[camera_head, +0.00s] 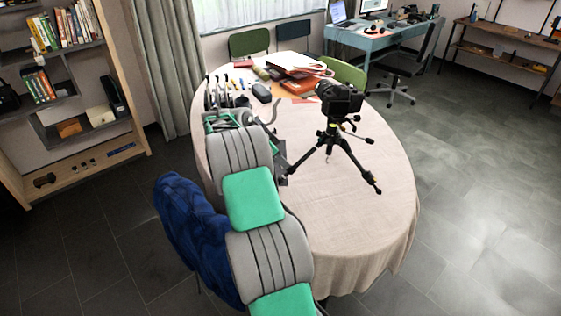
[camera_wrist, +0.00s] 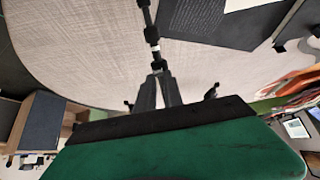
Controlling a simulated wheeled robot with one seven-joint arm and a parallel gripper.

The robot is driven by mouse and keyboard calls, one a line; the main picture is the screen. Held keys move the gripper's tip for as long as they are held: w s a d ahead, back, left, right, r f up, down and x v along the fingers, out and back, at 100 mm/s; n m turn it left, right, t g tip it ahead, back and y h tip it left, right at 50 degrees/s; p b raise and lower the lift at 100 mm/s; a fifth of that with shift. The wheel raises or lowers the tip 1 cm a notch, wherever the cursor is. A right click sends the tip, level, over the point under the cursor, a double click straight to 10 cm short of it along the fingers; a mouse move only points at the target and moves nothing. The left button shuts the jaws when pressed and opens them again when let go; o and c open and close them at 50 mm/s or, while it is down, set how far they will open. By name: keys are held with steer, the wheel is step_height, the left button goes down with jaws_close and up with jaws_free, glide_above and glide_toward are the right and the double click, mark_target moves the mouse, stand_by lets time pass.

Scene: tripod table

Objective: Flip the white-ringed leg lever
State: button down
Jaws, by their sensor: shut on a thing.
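A black tripod (camera_head: 335,145) with a camera (camera_head: 339,98) on top stands upright on the table. In the wrist view one black tripod leg (camera_wrist: 148,22) comes down from the top edge to my fingertips, with a white ring (camera_wrist: 154,47) just beyond them. My gripper (camera_wrist: 158,70) is shut on the white-ringed leg lever at the near end of that leg. The fingers hide most of the lever, so its angle cannot be told.
The round table (camera_head: 370,225) has a pale cloth, clear at the front and right. Papers and folders (camera_head: 295,65) lie at the back, with a dark case (camera_head: 262,92) nearby. A blue cloth-covered chair (camera_head: 188,225) stands left of my arm. A green chair (camera_head: 345,74) is behind the table.

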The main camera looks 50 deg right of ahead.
steer(key=shift+s+d+r, duration=0.15)
steer(key=shift+d+r, duration=0.15)
steer(key=shift+d, duration=0.15)
stand_by(0.3)
steer(key=c, duration=1.9)
jaws_free()
steer(key=shift+a+r, duration=0.1)
steer(key=shift+p+v, duration=1.8)
steer(key=shift+v, duration=1.1)
